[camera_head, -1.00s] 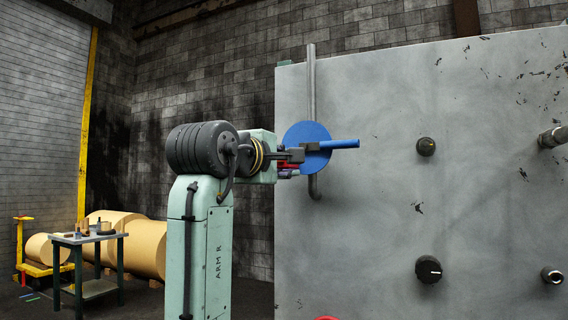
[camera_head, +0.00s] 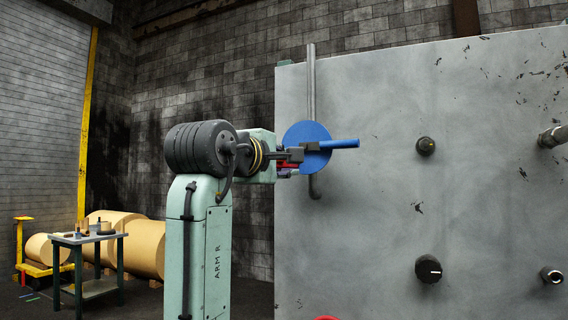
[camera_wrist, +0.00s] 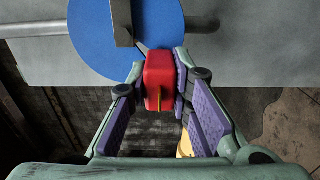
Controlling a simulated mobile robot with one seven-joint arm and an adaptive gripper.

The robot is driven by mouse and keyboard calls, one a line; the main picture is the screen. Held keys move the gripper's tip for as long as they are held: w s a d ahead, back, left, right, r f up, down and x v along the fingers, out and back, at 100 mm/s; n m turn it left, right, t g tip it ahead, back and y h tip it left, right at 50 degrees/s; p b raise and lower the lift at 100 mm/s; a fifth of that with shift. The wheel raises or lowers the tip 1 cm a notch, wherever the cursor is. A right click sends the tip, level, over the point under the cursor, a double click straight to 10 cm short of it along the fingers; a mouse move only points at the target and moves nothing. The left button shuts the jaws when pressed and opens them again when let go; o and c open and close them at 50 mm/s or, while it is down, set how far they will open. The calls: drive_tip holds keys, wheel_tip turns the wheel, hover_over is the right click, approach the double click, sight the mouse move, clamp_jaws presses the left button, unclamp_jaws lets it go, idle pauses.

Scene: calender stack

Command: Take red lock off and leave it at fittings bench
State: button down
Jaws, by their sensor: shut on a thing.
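The red lock (camera_wrist: 159,78) is between the purple pads of my gripper (camera_wrist: 160,82) in the wrist view, with a yellow strip on its near face. My gripper is shut on it, and a grey shackle shows at its top beside a dark bar. In the head view my gripper (camera_head: 290,163) is at the blue disc with the blue handle (camera_head: 340,144), and a little red of the lock shows there. The shackle's far end is hidden, so I cannot tell whether it is still hooked. The fittings bench is likely the small table (camera_head: 88,239) at the lower left.
The grey panel (camera_head: 380,220) fills the right side, with a dark knob (camera_head: 428,269), a smaller knob (camera_head: 426,147) and pipe stubs. Large tan rolls (camera_head: 140,245) lie behind the table. A yellow cart (camera_head: 45,268) stands left of it.

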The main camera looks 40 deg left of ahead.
drive_tip(key=shift+b+v, duration=0.6)
drive_tip(key=shift+v, duration=1.55)
